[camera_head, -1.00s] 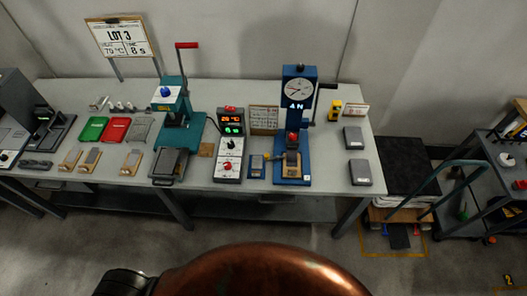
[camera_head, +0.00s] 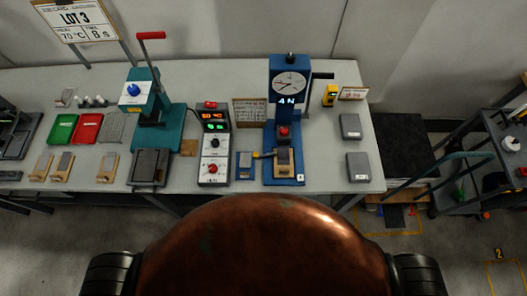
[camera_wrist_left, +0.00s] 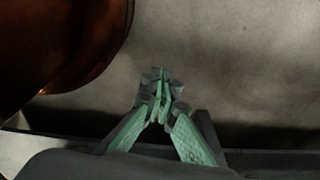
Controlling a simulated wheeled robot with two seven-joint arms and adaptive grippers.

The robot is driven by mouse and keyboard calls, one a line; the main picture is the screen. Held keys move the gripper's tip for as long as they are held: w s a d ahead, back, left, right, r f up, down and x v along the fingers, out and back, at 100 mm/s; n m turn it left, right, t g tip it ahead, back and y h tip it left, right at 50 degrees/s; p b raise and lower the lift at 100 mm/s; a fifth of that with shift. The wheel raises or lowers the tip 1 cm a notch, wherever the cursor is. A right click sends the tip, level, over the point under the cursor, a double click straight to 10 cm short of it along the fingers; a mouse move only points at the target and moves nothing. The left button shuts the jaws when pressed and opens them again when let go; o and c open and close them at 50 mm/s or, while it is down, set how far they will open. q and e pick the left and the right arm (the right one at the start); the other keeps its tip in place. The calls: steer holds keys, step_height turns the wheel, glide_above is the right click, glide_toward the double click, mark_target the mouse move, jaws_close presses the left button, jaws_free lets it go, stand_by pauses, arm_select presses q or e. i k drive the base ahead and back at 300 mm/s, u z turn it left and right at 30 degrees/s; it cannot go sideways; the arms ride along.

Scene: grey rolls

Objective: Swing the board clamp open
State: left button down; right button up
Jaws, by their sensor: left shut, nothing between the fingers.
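A blue test stand (camera_head: 271,120) with a round dial and a black side crank stands on the bench right of centre. A wooden board with a grey block (camera_head: 284,160) is at its foot. My left gripper (camera_wrist_left: 160,80), with green finger pads, is shut and empty in the left wrist view, over bare grey floor or wall. Neither gripper shows in the head view.
A teal press (camera_head: 155,105) with a red-handled lever and a control box (camera_head: 213,145) stand left of the stand. Green (camera_head: 63,128) and red (camera_head: 87,127) trays lie further left. Two grey blocks (camera_head: 350,126) lie at right. A cart (camera_head: 470,170) stands right of the bench.

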mark_target(256, 156)
steer(key=z, duration=1.1)
steer(key=k, duration=0.65)
steer(key=u, duration=0.05)
